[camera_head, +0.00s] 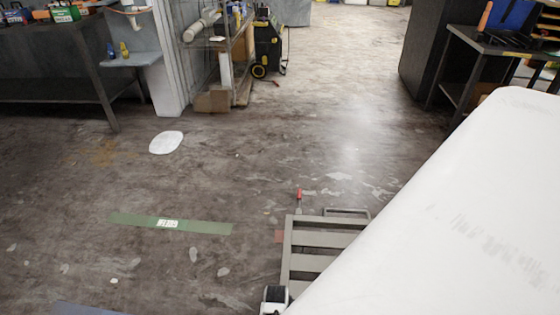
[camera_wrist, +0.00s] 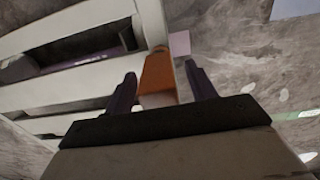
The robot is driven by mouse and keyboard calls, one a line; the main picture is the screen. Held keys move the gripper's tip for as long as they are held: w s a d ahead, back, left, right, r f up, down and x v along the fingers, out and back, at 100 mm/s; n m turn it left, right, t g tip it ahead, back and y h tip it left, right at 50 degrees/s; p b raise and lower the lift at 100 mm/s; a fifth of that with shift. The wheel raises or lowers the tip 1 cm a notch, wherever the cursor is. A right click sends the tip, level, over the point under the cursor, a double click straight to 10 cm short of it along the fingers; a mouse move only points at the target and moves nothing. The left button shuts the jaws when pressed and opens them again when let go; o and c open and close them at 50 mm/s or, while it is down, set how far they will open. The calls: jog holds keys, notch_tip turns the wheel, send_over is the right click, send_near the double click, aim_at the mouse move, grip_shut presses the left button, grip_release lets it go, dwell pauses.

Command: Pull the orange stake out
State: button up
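The orange stake (camera_wrist: 158,72) stands out in the wrist view as a flat orange piece at the edge of a pale slatted frame (camera_wrist: 75,22). My gripper (camera_wrist: 160,69) is open, with one dark finger on each side of the stake. The stake's near end is partly hidden by the gripper body. In the head view, a small red upright piece (camera_head: 298,194) shows at the far end of the grey slatted frame (camera_head: 288,245); I cannot tell whether it is the stake.
A green strip (camera_head: 170,223) and a white patch (camera_head: 166,142) lie on the floor. A dark workbench (camera_head: 60,70) stands at the left, another table (camera_head: 500,45) at the far right. A large white surface hides the lower right. The middle floor is open.

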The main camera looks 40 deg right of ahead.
jog(key=c, duration=1.1)
jog(key=shift+d, duration=0.15)
jog(key=shift+r+p, duration=1.25)
jog(key=shift+p, duration=1.1)
dwell(1.6)
jog(key=shift+r+p, duration=2.75)
jog(key=shift+r, duration=0.1)
